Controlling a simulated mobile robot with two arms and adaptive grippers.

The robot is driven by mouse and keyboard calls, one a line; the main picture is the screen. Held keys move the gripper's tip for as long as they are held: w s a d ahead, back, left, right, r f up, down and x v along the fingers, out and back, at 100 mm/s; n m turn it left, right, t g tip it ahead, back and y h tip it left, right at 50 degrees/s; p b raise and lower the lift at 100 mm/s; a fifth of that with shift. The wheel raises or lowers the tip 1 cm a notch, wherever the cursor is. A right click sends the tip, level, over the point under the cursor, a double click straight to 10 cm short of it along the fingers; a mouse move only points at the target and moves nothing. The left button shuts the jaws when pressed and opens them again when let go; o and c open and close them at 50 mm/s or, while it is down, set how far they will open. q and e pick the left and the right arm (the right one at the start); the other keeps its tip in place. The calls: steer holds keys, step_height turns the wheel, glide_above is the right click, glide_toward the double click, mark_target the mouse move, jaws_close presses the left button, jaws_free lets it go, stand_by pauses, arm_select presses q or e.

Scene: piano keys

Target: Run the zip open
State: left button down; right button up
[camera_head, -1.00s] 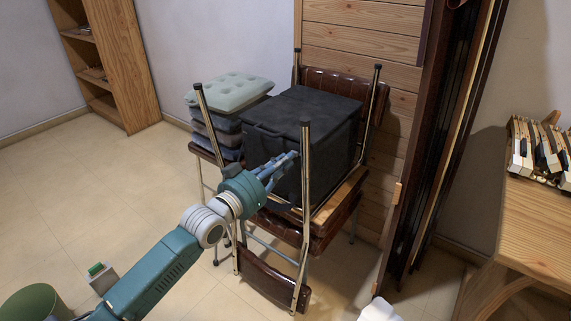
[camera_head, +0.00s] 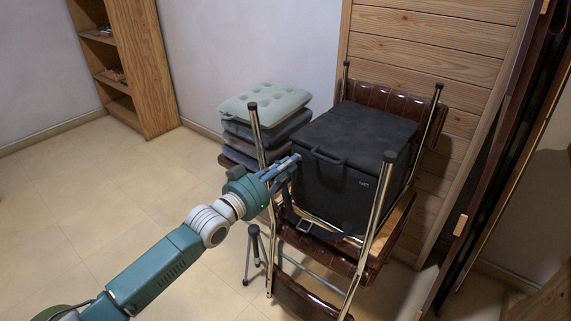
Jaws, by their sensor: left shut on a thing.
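A black soft-sided box bag (camera_head: 345,185) with a lid and a front handle (camera_head: 328,157) sits upright on an upturned chair. My left gripper (camera_head: 292,164) is at the upper left corner of the bag's front face, just below the lid edge. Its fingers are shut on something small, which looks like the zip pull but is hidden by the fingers. The zip line itself is too dark to make out, and the lid looks flat and down. My right gripper is not in view.
Metal legs of the upturned chair (camera_head: 367,235) rise on either side of the bag's front. A stack of cushions (camera_head: 264,104) stands behind left. A wooden shelf (camera_head: 152,75) is at the back left. The floor at left is clear.

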arm_select(q)
steer(key=shift+w+a+r, duration=0.15)
steer(key=c, duration=1.7)
jaws_free()
steer(key=shift+c, duration=0.2)
steer(key=v, duration=1.2)
